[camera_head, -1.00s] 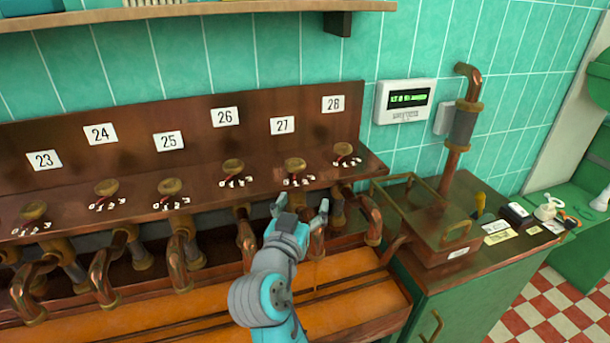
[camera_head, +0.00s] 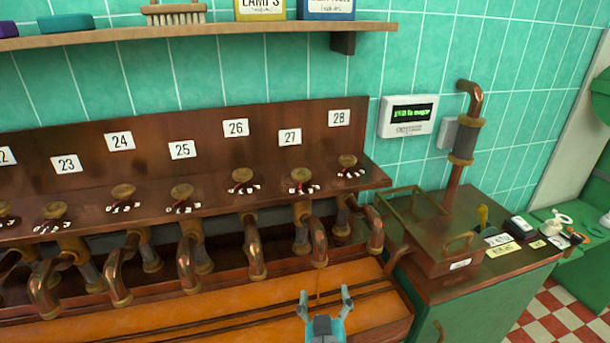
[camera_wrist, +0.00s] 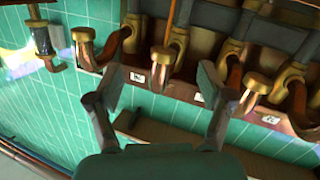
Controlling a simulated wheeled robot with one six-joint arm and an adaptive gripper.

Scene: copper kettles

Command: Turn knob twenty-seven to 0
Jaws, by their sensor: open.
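Knob twenty-seven (camera_head: 300,175) is a brass knob on the copper shelf, below the white "27" label (camera_head: 290,137), with small white numerals around its base. The numerals are too small to read, so its setting cannot be told. My gripper (camera_head: 325,298) is open and empty, in front of and below the knob, over the orange counter and apart from everything. In the wrist view the gripper's two fingers (camera_wrist: 165,88) are spread wide, with copper pipes and spouts beyond them; the knob's top is not clearly seen there.
Knob twenty-eight (camera_head: 347,162) and knob twenty-six (camera_head: 242,176) flank it. Copper spouts (camera_head: 317,240) hang below the shelf in front. A copper tray (camera_head: 440,262) stands on the green cabinet at right. A wall display (camera_head: 408,116) shows green text. A wooden shelf (camera_head: 200,32) runs above.

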